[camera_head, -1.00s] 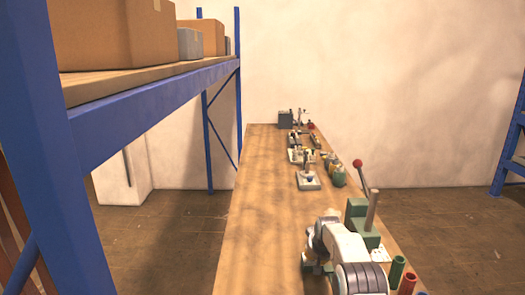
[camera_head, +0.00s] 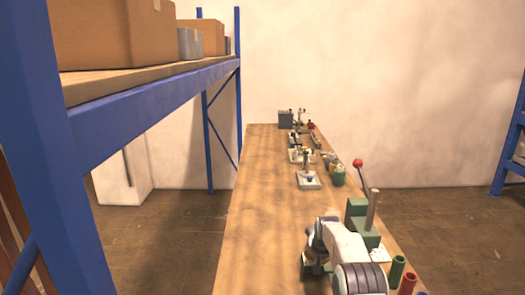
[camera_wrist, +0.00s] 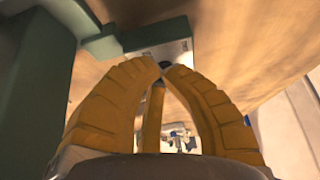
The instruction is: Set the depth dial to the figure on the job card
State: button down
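In the wrist view the yellow fingers of my gripper (camera_wrist: 164,68) are drawn together, their tips nearly meeting. A small dark round part, seemingly the depth dial (camera_wrist: 165,64), shows at the tips; whether they grip it or only stand before it I cannot tell. It sits by a pale grey plate (camera_wrist: 173,48) with small dark marks. In the head view my gripper (camera_head: 316,262) is low beside the green lever machine (camera_head: 357,213); my arm hides the dial there. A white card (camera_head: 379,254), perhaps the job card, lies beside the machine; its figure is unreadable.
The machine has a red-knobbed lever (camera_head: 359,166) and a grey post (camera_head: 372,208). Green (camera_head: 397,270) and red (camera_head: 408,284) cylinders stand near the bench's right edge. Several fixtures line the bench farther back. The left of the wooden bench (camera_head: 265,220) is clear.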

jog(key=shift+a+f+b, duration=0.1)
jog(key=shift+a+b, duration=0.1)
jog(key=shift+b, duration=0.45)
jog(key=shift+a, duration=0.2)
jog(key=shift+s+f+b, duration=0.2)
jog(key=shift+s+b, duration=0.3)
jog(key=shift+b, duration=0.3)
jog(key=shift+r, duration=0.1)
jog(key=shift+w+r+p, duration=0.1)
jog(key=shift+r+p, duration=2.2)
jog(key=shift+r, duration=0.9)
